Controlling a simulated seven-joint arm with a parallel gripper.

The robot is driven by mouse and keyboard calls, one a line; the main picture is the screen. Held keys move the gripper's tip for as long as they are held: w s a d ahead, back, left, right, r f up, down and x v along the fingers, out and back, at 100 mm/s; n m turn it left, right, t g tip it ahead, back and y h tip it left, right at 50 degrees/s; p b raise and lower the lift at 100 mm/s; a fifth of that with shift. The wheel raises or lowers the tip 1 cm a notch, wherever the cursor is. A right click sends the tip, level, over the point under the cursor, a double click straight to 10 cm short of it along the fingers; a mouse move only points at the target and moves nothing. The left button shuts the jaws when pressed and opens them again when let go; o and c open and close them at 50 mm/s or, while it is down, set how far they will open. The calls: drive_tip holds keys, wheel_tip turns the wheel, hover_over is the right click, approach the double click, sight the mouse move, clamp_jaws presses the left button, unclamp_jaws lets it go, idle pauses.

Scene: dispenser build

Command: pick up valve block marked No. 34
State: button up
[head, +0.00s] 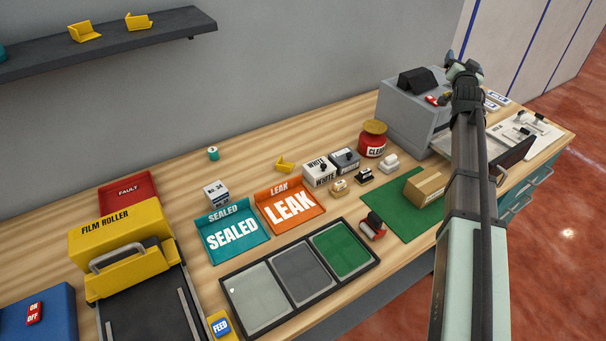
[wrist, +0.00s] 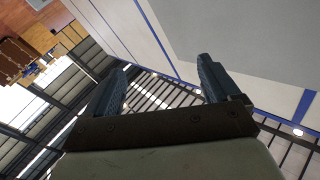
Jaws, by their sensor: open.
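The valve block marked No. 34 (head: 216,194) is a small white and grey block on the wooden bench, just behind the teal SEALED tray (head: 233,238). Its label faces the head camera. My gripper (head: 463,68) is far to the right of it, raised near the grey machine at the bench's right end. In the wrist view my gripper (wrist: 163,85) has its two dark fingers spread wide with nothing between them. The wrist view shows walls and ceiling structure; the block does not show there.
The orange LEAK tray (head: 290,205) stands right of the SEALED tray. The yellow film roller (head: 120,240) is on the left. A teal cylinder (head: 213,153) stands behind the block. A three-panel tray (head: 300,276) lies in front. White and grey boxes (head: 320,173) are further right.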

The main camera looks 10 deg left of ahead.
drive_tip(key=s+a+f+n+g+y, duration=0.2)
drive_tip(key=a+f, duration=0.1)
drive_tip(key=a, duration=0.9)
drive_tip(key=s+a+f+n+g+y, duration=0.2)
drive_tip(key=s+a, duration=0.1)
drive_tip(key=a, duration=0.8)
drive_tip(key=n+g+y, duration=0.2)
drive_tip(key=n+g, duration=0.9)
drive_tip(key=g, duration=0.1)
approach(216, 190)
drive_tip(key=x, duration=0.7)
drive_tip(key=shift+w+f, duration=0.25)
drive_tip(key=shift+x, duration=2.65)
drive_tip(key=shift+s+a, duration=0.1)
drive_tip(key=shift+c, duration=0.3)
drive_tip(key=c, duration=1.5)
